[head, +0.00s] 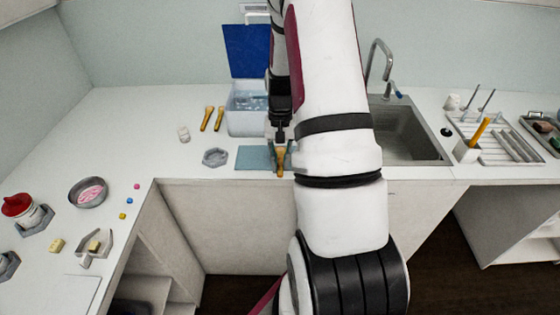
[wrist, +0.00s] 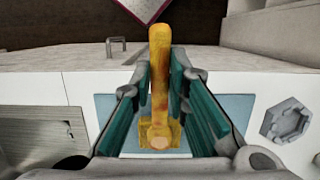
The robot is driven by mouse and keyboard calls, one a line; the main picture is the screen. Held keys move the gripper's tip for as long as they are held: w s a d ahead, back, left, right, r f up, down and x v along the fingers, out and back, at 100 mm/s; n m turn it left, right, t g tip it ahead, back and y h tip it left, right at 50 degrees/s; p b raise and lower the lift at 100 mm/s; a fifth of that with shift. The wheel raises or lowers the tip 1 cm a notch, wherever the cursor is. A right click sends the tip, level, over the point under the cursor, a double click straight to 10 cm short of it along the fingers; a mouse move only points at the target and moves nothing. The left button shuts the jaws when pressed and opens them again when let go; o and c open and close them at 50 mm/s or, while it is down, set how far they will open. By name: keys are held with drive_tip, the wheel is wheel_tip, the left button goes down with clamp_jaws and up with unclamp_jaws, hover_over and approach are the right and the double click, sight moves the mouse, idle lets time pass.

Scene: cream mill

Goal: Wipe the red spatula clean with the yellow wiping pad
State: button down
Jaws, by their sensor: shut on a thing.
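My gripper (head: 281,142) is over the front counter edge, pointing down. It is shut on an orange-yellow tool (wrist: 159,75), with a finger on each side of it. The tool has a long rounded handle and a squarish yellow end over a blue mat (head: 251,160); I cannot tell whether it touches the mat. The tool also shows in the head view (head: 281,163). I cannot make out a red spatula. A small yellow block (head: 57,245) lies on the left counter, and another pale yellow piece (head: 95,246) sits in a grey holder; I cannot tell if either is the wiping pad.
Two yellow-handled tools (head: 213,118) lie left of a clear water bin (head: 247,112) with a blue lid (head: 246,51). A grey hexagonal dish (head: 215,157) is left of the mat. The sink (head: 408,133) is at right. A red-topped jar (head: 17,206) and a bowl (head: 89,191) stand left.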

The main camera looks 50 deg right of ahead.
drive_tip(key=shift+f, duration=0.5)
idle(1.0)
drive_tip(key=shift+s+a+p, duration=0.4)
drive_tip(key=shift+s+a, duration=0.15)
drive_tip(key=shift+a, duration=0.1)
drive_tip(key=shift+w+d, duration=0.1)
drive_tip(key=shift+w+d+b, duration=0.35)
drive_tip(key=shift+w+d, duration=0.1)
drive_tip(key=shift+d, duration=0.05)
drive_tip(key=shift+s+a, duration=0.1)
drive_tip(key=shift+s+a+p, duration=0.4)
drive_tip(key=shift+a+p, duration=0.05)
